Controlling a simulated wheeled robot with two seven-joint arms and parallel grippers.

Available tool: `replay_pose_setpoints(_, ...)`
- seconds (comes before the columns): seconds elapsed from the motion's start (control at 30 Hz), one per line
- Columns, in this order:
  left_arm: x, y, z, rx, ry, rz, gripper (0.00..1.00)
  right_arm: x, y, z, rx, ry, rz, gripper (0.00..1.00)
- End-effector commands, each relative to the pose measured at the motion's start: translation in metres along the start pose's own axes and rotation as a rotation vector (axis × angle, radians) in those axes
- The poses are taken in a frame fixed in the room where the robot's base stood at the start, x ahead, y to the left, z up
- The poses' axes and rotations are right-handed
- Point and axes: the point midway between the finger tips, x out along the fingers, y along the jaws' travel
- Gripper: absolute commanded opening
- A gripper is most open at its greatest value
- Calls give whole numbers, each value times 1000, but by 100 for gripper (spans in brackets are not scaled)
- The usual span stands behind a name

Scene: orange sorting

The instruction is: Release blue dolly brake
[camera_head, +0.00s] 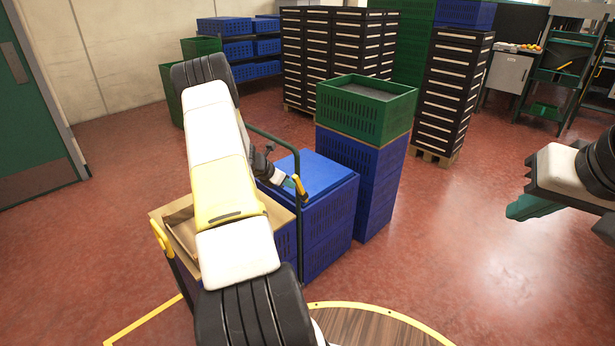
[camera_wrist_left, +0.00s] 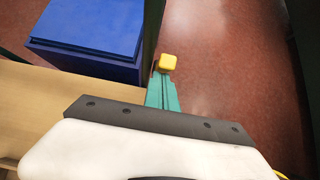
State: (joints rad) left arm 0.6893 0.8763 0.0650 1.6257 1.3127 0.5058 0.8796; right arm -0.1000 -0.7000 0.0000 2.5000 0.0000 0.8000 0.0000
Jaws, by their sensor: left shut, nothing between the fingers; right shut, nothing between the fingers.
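A dolly or cart with a dark green tube frame (camera_head: 272,137) carries blue crates (camera_head: 328,222) with a blue lid (camera_head: 318,172). A small yellow piece (camera_head: 299,188) sits on its near right upright; I cannot tell for sure that it is the brake. It also shows in the left wrist view (camera_wrist_left: 168,62). My left gripper (camera_head: 289,185) is shut and empty just left of this piece; its teal fingertips (camera_wrist_left: 160,80) end close beside it, and contact cannot be told. A second yellow piece (camera_head: 160,236) is at the left upright. My right gripper (camera_head: 522,207) is shut and empty at far right.
A blue crate stack (camera_head: 377,185) topped by a green crate (camera_head: 366,105) stands right of the cart. A round wooden surface (camera_head: 370,328) is at the bottom. Red floor on the right is clear.

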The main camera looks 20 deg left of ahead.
Motion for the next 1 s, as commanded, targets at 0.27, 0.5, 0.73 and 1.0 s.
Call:
replay_pose_setpoints(0.27, 5, -1, 26, 4, -4, -1, 0, 0, 0, 0, 0, 0, 0, 0)
replay_pose_setpoints(0.5, 14, 0, 44, 3, -3, -1, 0, 0, 0, 0, 0, 0, 0, 0)
replay_pose_setpoints(0.73, 20, -1, 55, 2, -3, -1, 0, 0, 0, 0, 0, 0, 0, 0)
replay_pose_setpoints(1.0, 24, 0, 58, 1, -2, -1, 0, 0, 0, 0, 0, 0, 0, 0)
